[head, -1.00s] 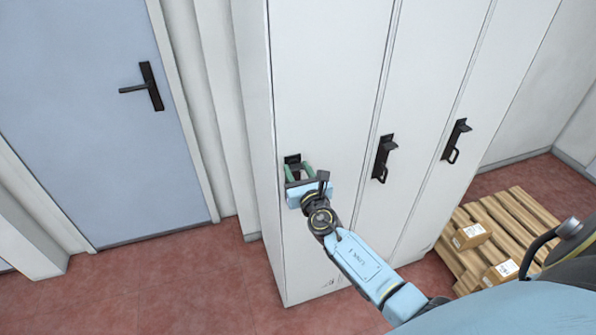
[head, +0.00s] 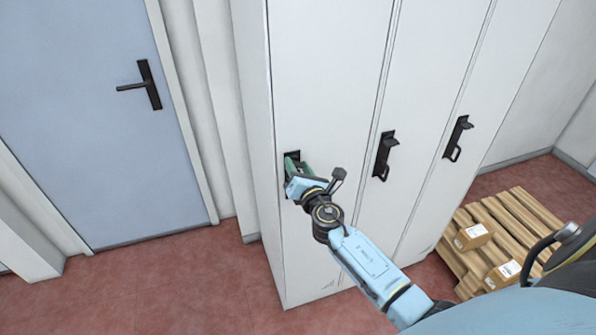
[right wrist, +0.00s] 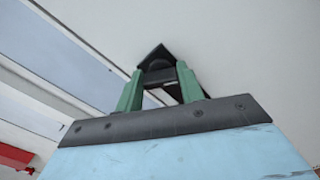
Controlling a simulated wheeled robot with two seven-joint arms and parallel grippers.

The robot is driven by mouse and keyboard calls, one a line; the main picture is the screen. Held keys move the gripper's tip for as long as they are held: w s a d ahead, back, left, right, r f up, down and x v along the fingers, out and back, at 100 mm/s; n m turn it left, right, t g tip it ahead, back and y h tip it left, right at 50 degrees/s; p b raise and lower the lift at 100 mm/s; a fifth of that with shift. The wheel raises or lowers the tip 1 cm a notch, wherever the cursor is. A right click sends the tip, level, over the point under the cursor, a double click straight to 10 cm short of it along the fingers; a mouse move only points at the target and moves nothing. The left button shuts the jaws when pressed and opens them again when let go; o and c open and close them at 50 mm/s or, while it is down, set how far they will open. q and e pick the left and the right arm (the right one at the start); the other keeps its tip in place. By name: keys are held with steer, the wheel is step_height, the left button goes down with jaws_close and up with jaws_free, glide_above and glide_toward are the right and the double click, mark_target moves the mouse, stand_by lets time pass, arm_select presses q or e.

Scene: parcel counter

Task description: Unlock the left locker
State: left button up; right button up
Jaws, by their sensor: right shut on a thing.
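The left locker (head: 325,75) is a tall white door, closed, at the left of a row of three. Its black latch (head: 292,156) is at the door's left side, mostly hidden behind my right gripper. My right gripper (head: 300,168) has green fingers and is shut on the latch. In the right wrist view the two green fingers (right wrist: 160,88) stand on either side of the black latch (right wrist: 157,62), close against the white door. The gripper is turned at an angle to the door. My left gripper is not in view.
The middle and right lockers have black latches with handles (head: 383,158) (head: 456,140). A blue door (head: 95,110) with a black lever is at the left. A wooden pallet (head: 515,222) with small cardboard boxes (head: 471,237) stands at the right. Red floor (head: 190,280) is clear in front.

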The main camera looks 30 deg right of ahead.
steer(key=m+b, duration=0.2)
steer(key=m, duration=0.4)
steer(key=shift+f+m, duration=0.15)
steer(key=shift+m, duration=0.15)
steer(key=m+b, duration=0.1)
steer(key=m, duration=0.4)
steer(key=shift+d, duration=0.1)
steer(key=shift+m, duration=0.3)
steer(key=o, duration=1)
steer(key=b+v, duration=0.1)
steer(key=v, duration=1.2)
steer(key=shift+s, duration=0.2)
